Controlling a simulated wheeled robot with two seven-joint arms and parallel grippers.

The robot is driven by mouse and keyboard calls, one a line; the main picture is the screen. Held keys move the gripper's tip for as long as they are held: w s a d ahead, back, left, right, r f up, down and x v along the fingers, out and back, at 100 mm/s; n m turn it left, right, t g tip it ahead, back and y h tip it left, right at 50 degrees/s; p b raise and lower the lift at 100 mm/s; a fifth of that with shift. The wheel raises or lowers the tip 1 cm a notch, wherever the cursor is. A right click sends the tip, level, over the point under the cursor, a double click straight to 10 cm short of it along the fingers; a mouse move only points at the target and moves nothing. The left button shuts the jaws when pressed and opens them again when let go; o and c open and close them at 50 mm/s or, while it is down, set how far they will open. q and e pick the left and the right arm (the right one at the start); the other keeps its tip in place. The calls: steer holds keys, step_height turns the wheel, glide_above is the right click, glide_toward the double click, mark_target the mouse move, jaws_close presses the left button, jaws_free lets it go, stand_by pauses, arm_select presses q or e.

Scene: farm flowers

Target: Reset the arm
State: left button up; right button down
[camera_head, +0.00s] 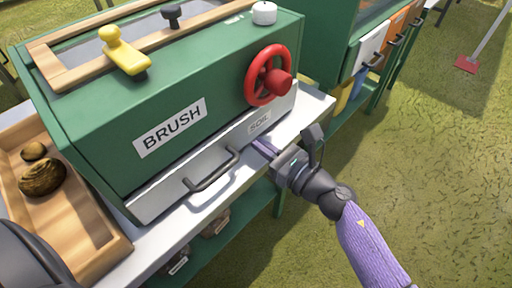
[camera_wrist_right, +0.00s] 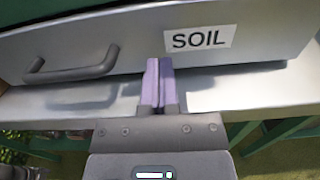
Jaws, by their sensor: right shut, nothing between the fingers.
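My right gripper (camera_head: 262,147) is shut and empty, in front of the white drawer labelled SOIL (camera_head: 215,150) on the green BRUSH machine (camera_head: 130,115). In the right wrist view, the purple fingers (camera_wrist_right: 158,84) are together just left of the SOIL label (camera_wrist_right: 199,39), close to the drawer front; I cannot tell if they touch it. The drawer's grey handle (camera_head: 212,172) is free, left of the gripper; it also shows in the right wrist view (camera_wrist_right: 72,73). A dark piece of my left arm seems to show at the lower left; its gripper is out of view.
The machine has a red wheel (camera_head: 268,76) and a yellow knob (camera_head: 123,52) on top. A wooden tray (camera_head: 95,235) with two brown round objects (camera_head: 42,177) is at left. Another green cabinet (camera_head: 322,40) stands behind. Grass at right is open.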

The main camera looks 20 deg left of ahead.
steer(key=p+v, duration=0.2)
steer(key=v, duration=1)
steer(key=s+d+f+m+t+h+p, duration=0.25)
steer(key=d+f+m+h, duration=0.45)
steer(key=m, duration=0.7)
steer(key=s+d+f+m+t+h+p, duration=0.1)
steer(key=d+f+m+t+h+p, duration=0.2)
steer(key=d+f+m+h, duration=0.6)
steer(key=s+d+f+m+g+p, duration=0.1)
steer(key=s+d+f+m+g, duration=0.1)
steer(key=s+f+m, duration=0.35)
steer(key=s+d+f+m+g+h+p, duration=0.1)
steer(key=s+d+f+m+g, duration=0.15)
steer(key=s+m, duration=0.55)
steer(key=s+d+f+m+g+p, duration=0.1)
steer(key=s+d+f+m+g, duration=0.2)
steer(key=s+m, duration=0.35)
arm_select(q)
step_height(320, 180, up, 10)
steer(key=w+d+t, duration=0.1)
steer(key=w, duration=0.1)
steer(key=shift+w+r+p, duration=0.2)
steer(key=shift+p, duration=0.15)
arm_select(e)
steer(key=s+d+m+g+h, duration=0.1)
steer(key=s+m+g, duration=0.3)
steer(key=s, duration=1.2)
steer(key=shift+s+d+f+m, duration=0.15)
steer(key=shift+s+d+m, duration=0.05)
steer(key=shift+m, duration=0.2)
